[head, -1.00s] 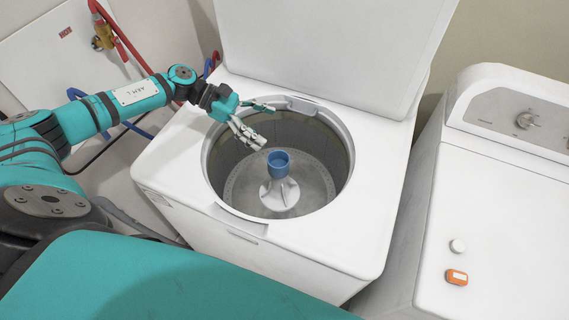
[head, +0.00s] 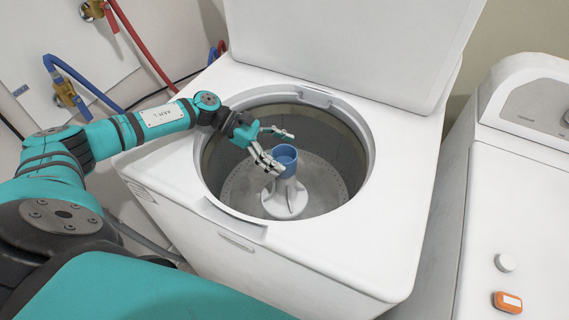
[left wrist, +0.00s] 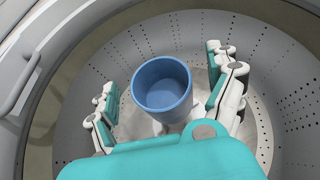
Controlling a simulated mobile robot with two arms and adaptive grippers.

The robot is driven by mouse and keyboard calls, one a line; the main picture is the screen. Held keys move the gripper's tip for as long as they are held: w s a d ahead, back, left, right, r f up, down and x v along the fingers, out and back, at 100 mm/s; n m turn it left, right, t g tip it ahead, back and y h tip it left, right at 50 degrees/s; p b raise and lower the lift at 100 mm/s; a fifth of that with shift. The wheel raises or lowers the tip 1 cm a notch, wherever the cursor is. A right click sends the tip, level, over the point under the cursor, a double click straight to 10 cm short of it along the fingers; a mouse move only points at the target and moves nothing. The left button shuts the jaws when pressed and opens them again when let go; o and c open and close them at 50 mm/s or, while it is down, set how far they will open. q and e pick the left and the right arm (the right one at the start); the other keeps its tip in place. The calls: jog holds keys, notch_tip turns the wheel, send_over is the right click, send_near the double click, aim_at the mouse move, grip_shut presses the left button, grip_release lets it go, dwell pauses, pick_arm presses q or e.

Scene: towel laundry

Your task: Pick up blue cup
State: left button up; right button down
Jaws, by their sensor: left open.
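The blue cup (head: 285,159) sits upright on top of the white agitator (head: 285,198) inside the washer's open drum. My left gripper (head: 282,151) is open and reaches over the drum's rim from the left, its fingers close to the cup. In the left wrist view the cup (left wrist: 162,88) lies between the two spread fingers of my left gripper (left wrist: 168,92), with a gap on both sides. The cup looks empty. My right gripper is not in view.
The white washer (head: 330,262) has its lid (head: 345,45) raised behind the drum. The drum rim surrounds my left gripper. A second white machine (head: 530,190) stands at the right, with a white knob (head: 505,263) and an orange object (head: 507,302) on top. Hoses run at the left.

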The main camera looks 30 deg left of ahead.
aim_at(296, 161)
pick_arm(q)
jog(key=p+x, duration=0.1)
jog(key=x, duration=0.3)
jog(key=shift+w+d+f+p, duration=0.15)
jog(key=shift+f+p, duration=0.1)
jog(key=shift+p, duration=0.1)
jog(key=shift+w+d+f, duration=0.1)
jog(key=shift+d+f, duration=0.1)
jog(key=shift+c, duration=0.5)
jog(key=c, duration=1.2)
jog(key=shift+c, duration=0.6)
